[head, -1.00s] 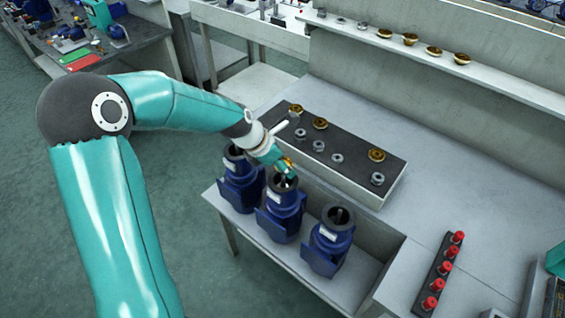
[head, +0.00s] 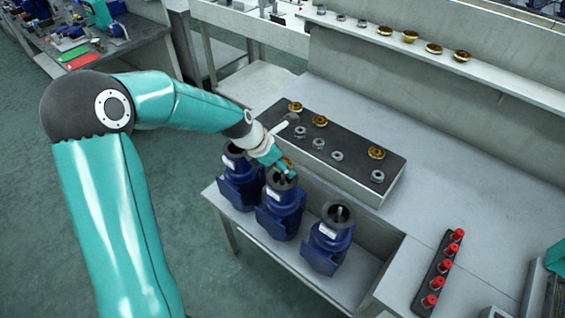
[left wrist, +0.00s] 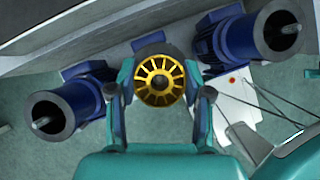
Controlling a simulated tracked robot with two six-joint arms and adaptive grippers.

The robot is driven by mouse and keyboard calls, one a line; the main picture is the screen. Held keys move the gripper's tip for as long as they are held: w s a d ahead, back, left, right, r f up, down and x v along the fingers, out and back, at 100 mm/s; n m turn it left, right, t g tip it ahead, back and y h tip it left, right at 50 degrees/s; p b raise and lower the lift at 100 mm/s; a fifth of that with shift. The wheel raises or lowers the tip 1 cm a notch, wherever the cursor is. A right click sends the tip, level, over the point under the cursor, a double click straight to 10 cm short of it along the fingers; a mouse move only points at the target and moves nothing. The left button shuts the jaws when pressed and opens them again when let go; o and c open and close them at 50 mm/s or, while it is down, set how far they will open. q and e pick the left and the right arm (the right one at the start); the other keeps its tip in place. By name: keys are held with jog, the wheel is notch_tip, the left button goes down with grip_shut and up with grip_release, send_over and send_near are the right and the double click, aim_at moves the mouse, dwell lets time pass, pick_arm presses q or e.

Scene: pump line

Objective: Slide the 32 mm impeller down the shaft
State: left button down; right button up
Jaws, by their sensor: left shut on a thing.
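My left gripper (head: 285,170) is shut on a brass-coloured, vaned impeller (left wrist: 160,80). In the left wrist view its fingers (left wrist: 161,92) are on either side of the impeller, with a dark bore at its centre. In the head view the impeller is mostly hidden by the gripper, which is at the mouth of the middle blue pump (head: 281,215). The middle pump's shaft is hidden, so I cannot tell how far the impeller is on it. My right gripper is not in view.
Blue pumps stand on both sides, left (head: 240,185) and right (head: 328,240), with open mouths and shafts. Behind is a dark-topped tray (head: 350,160) with brass and grey impellers. A rack of red-capped items (head: 437,275) is at right. A shelf (head: 480,75) holds more parts.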

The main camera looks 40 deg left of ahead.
pick_arm(q)
jog(key=shift+f, duration=0.4)
dwell(0.3)
jog(key=shift+c, duration=2)
grip_release()
jog(key=v, duration=1.2)
